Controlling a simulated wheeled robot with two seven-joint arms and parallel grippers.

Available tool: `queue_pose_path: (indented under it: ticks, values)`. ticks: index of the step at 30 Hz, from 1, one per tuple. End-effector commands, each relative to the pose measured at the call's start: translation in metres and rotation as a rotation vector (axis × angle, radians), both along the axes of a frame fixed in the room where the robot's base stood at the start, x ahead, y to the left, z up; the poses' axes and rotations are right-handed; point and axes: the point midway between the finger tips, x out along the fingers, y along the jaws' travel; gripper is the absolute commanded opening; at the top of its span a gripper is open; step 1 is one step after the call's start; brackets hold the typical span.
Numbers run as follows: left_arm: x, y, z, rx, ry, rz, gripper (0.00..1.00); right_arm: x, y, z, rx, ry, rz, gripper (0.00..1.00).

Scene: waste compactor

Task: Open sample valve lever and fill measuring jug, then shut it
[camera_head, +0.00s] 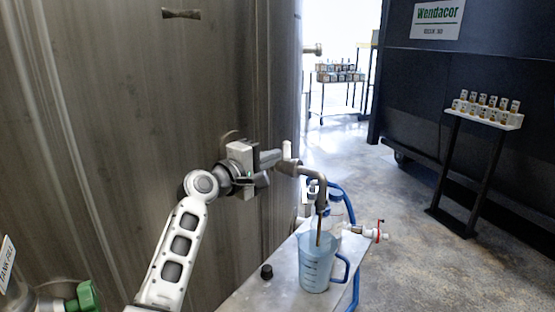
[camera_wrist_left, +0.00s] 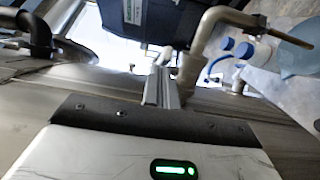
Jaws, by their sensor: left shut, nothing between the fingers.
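The bent metal sample pipe (camera_head: 311,171) comes out from the tank wall and turns down over the measuring jug (camera_head: 315,270). The jug is translucent blue with marks and a handle, and stands upright on a metal shelf. A thin brownish streak (camera_head: 319,232) shows between the spout and the jug; I cannot tell how full the jug is. My left gripper (camera_head: 281,158) is shut and empty beside the valve end of the pipe. In the left wrist view its fingers (camera_wrist_left: 161,88) are together, close to the pipe (camera_wrist_left: 208,38). I cannot clearly make out the lever. My right gripper is not in view.
The metal shelf (camera_head: 254,288) also carries white bottles with blue caps (camera_head: 336,203) and a small black knob (camera_head: 267,272). A blue hose and a white valve with a red handle (camera_head: 380,231) are at its right. A stand with samples (camera_head: 485,115) is farther right. Open floor lies between.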

Motion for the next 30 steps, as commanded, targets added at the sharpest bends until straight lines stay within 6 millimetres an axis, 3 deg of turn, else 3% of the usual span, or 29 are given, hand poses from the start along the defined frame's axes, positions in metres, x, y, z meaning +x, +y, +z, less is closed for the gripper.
queue_pose_path:
  ticks: [14, 22, 30]
  values:
    - [0.0, -0.006, 0.0, 0.0, -0.001, -0.002, 0.0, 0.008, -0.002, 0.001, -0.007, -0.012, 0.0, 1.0]
    - [-0.001, 0.029, -0.002, 0.003, -0.001, -0.005, 0.0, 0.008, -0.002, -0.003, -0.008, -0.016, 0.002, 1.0]
    - [-0.053, 0.037, -0.001, 0.002, -0.002, -0.009, 0.0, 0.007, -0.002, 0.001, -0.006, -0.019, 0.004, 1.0]
